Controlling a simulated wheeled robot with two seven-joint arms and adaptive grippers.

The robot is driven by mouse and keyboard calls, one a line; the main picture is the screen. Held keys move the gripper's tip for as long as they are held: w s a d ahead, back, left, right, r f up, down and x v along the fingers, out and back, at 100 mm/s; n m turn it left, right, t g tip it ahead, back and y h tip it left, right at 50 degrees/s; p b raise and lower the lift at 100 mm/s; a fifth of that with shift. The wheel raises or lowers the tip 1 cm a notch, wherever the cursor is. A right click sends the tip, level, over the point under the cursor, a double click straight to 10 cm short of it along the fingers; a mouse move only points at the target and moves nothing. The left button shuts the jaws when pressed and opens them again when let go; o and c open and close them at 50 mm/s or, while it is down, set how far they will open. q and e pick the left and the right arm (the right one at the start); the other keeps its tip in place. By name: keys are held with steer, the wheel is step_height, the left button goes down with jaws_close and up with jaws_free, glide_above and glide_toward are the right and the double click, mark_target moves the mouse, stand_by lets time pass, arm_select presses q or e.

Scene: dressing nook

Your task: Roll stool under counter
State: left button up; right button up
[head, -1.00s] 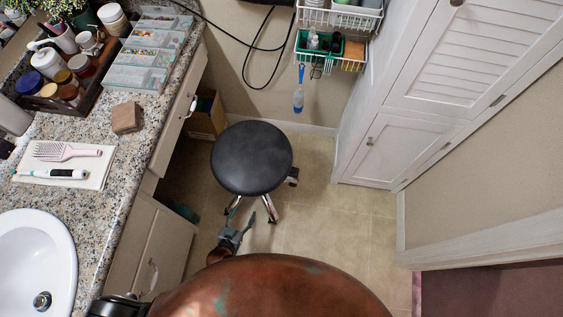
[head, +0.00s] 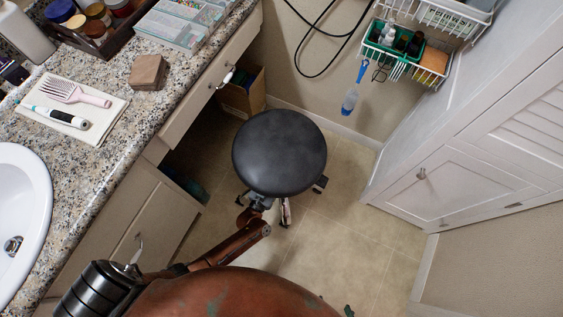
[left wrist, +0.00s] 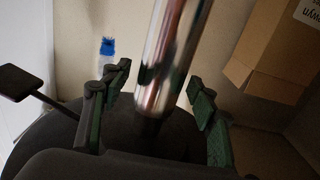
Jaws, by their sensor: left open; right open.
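The stool (head: 280,153) has a round black seat and a chrome base. It stands on the tiled floor, out in front of the opening under the granite counter (head: 112,98). My left arm reaches in from the left, and its gripper is low at the near side of the stool, its fingers hidden by the seat in the head view. In the left wrist view my left gripper (left wrist: 158,85) is open, with the stool's chrome column (left wrist: 172,50) between its fingers; contact cannot be told. Only a dark green tip of my right gripper (head: 349,311) shows, at the bottom edge.
A cardboard box (head: 243,92) stands under the counter, left of and behind the stool. A white cabinet (head: 455,185) bounds the right side. A wire rack (head: 440,62) with a hanging blue brush (head: 354,88) is on the back wall. Floor right of the stool is clear.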

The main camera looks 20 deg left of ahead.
arm_select(q)
steer(key=shift+w, duration=0.4)
steer(key=shift+c, duration=0.5)
jaws_close()
